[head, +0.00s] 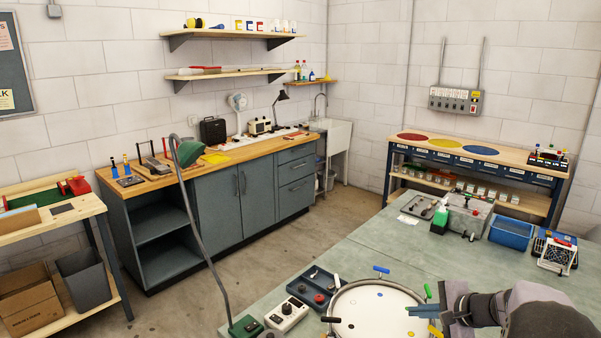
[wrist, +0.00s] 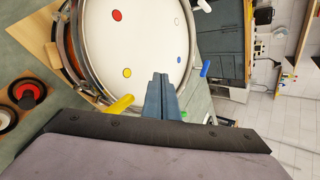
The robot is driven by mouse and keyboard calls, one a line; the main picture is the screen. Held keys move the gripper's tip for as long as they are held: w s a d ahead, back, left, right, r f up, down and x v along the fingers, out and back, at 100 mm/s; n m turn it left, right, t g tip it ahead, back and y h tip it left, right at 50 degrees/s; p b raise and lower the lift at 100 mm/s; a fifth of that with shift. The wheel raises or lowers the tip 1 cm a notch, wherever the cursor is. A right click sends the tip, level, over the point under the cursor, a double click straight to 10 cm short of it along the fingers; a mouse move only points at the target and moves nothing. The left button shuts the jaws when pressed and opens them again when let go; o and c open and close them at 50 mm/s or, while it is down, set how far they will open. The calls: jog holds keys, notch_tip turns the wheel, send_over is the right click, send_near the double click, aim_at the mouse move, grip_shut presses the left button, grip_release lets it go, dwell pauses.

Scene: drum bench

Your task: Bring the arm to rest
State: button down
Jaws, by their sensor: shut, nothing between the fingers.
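My gripper (head: 412,311) reaches in from the lower right of the head view. Its blue fingers are together with nothing between them, and they also show in the wrist view (wrist: 161,97). In the head view the fingers are over the right side of a white drum (head: 375,308). The drum fills the upper middle of the wrist view (wrist: 140,40), with red, yellow, blue and white dots on its head. Coloured handles stand around its rim, among them a blue one (head: 381,269) and a yellow one (wrist: 120,104). I cannot tell whether the fingertips touch the drum.
The drum is on a grey-green bench (head: 350,250). A dark tray of small parts (head: 315,288) and a white box with a knob (head: 287,314) are left of it. A green lamp (head: 188,152) rises on a bent stem. A blue bin (head: 511,232) stands at the back right.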

jog(key=s+a+g, duration=0.1)
jog(key=a, duration=0.2)
jog(key=s+a+r+n+g+y+p, duration=0.1)
jog(key=a, duration=0.3)
jog(key=s+a+n, duration=0.1)
jog(key=a, duration=0.3)
jog(key=shift+s+a+r+g+y+p, duration=0.2)
jog(key=shift+s+r+g+y+p, duration=0.15)
jog(key=shift+s+g+y+p, duration=0.05)
jog(key=s+a+n+g+y+p, duration=0.1)
jog(key=s+a+n+g+p, duration=0.15)
jog(key=s+a, duration=0.55)
jog(key=s+f+n+g+h, duration=0.1)
jog(key=s+f+n+h, duration=0.1)
jog(key=s+n, duration=0.4)
jog(key=s+d+f+n+g+h+b, duration=0.1)
jog(key=s+n+h, duration=0.4)
jog(key=s, duration=0.6)
jog(key=shift+s+f+n+g+b, duration=0.3)
jog(key=shift+f+n+g, duration=0.45)
jog(key=shift+f+n, duration=0.25)
